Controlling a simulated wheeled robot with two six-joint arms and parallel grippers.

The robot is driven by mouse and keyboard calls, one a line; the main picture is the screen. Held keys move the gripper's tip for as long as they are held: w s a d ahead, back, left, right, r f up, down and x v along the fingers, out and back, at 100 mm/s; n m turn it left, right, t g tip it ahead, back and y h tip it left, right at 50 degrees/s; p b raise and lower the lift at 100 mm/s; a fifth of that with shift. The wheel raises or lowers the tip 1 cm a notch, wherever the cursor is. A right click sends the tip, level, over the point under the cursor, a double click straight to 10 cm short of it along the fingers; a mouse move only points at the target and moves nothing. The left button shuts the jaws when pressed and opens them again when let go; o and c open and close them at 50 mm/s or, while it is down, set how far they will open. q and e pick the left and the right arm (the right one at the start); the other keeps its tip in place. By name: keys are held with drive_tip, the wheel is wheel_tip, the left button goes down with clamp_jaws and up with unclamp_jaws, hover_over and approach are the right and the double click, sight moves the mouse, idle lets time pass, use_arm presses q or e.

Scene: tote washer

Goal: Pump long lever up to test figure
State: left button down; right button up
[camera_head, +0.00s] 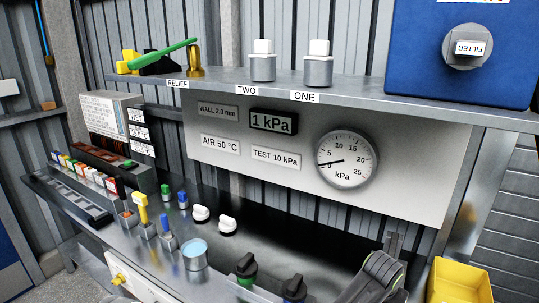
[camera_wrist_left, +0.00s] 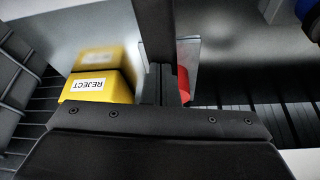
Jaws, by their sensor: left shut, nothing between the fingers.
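A long green lever (camera_head: 165,54) slants up to the right over a yellow and black base (camera_head: 150,64) on the shelf, left of the brass RELIEF fitting (camera_head: 195,60). The round kPa gauge (camera_head: 345,160) has its needle near the low end, by 0. The digital display (camera_head: 273,122) reads 1 kPa. A plate (camera_head: 276,158) reads TEST 10 kPa. My left gripper (camera_wrist_left: 162,85) is shut and empty in the left wrist view, with a red thing (camera_wrist_left: 183,84) just beside its fingers.
White-topped cylinders TWO (camera_head: 262,62) and ONE (camera_head: 318,65) stand on the shelf (camera_head: 350,88) beside a blue FILTER box (camera_head: 455,50). Coloured knobs crowd the lower bench. A yellow REJECT bin (camera_wrist_left: 98,88) is left of my fingers; a yellow bin (camera_head: 458,280) stands lower right.

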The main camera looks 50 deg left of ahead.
use_arm(q)
wheel_tip(320, 180, up, 3)
drive_tip(key=p, duration=0.3)
drive_tip(key=shift+p, duration=0.3)
drive_tip(key=shift+w+r, duration=0.1)
drive_tip(key=shift+r, duration=3.2)
